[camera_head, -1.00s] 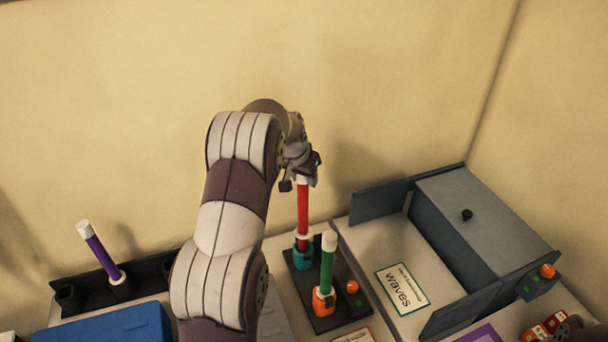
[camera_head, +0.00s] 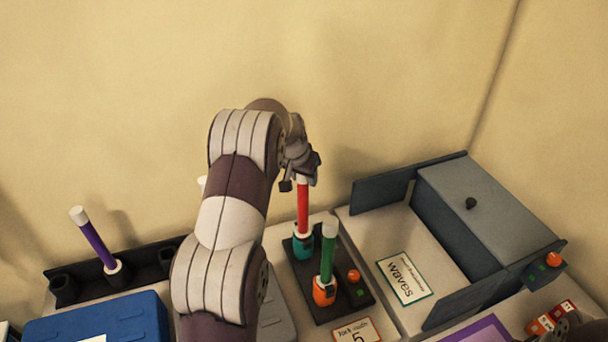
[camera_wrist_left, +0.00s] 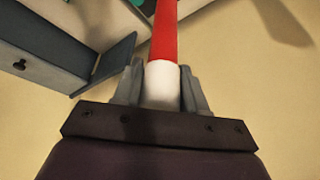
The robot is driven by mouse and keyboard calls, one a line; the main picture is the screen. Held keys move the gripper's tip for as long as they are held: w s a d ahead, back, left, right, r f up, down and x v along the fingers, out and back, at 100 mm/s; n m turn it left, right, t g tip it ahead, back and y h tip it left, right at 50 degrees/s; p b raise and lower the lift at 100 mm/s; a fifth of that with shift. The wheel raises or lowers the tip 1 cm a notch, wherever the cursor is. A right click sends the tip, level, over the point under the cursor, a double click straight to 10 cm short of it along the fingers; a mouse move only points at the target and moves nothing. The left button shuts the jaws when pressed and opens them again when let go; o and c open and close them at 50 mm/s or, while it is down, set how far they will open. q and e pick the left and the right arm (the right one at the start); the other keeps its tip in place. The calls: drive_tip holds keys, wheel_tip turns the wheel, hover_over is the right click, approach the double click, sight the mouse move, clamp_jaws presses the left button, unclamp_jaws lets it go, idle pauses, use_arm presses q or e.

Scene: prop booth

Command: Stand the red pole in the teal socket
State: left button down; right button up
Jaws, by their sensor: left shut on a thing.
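The red pole (camera_head: 303,207) stands upright, with its white top end in my left gripper (camera_head: 303,178). In the left wrist view the two fingers (camera_wrist_left: 160,88) are shut on the white end (camera_wrist_left: 161,82), and the red shaft (camera_wrist_left: 164,32) runs away from them. The teal socket (camera_head: 302,247) is on a dark base plate. The pole's lower end meets the socket's mouth; how deep it sits I cannot tell. A green pole (camera_head: 328,252) stands in the orange socket (camera_head: 324,291) just in front. My right gripper does not show clearly.
A dark rack (camera_head: 90,280) at left holds a purple pole (camera_head: 95,240). A blue box (camera_head: 100,322) lies before it. To the right is a grey box with open panels (camera_head: 480,215) and a "waves" card (camera_head: 405,278). An orange button (camera_head: 354,275) is beside the green pole.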

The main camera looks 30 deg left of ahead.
use_arm(q)
drive_tip(key=shift+r, duration=0.1)
drive_tip(key=c, duration=0.5)
unclamp_jaws()
drive_tip(key=shift+c, duration=0.2)
drive_tip(key=shift+s+r+b, duration=0.15)
drive_tip(key=shift+r+b, duration=0.15)
drive_tip(key=b+v, duration=0.3)
drive_tip(key=v, duration=0.9)
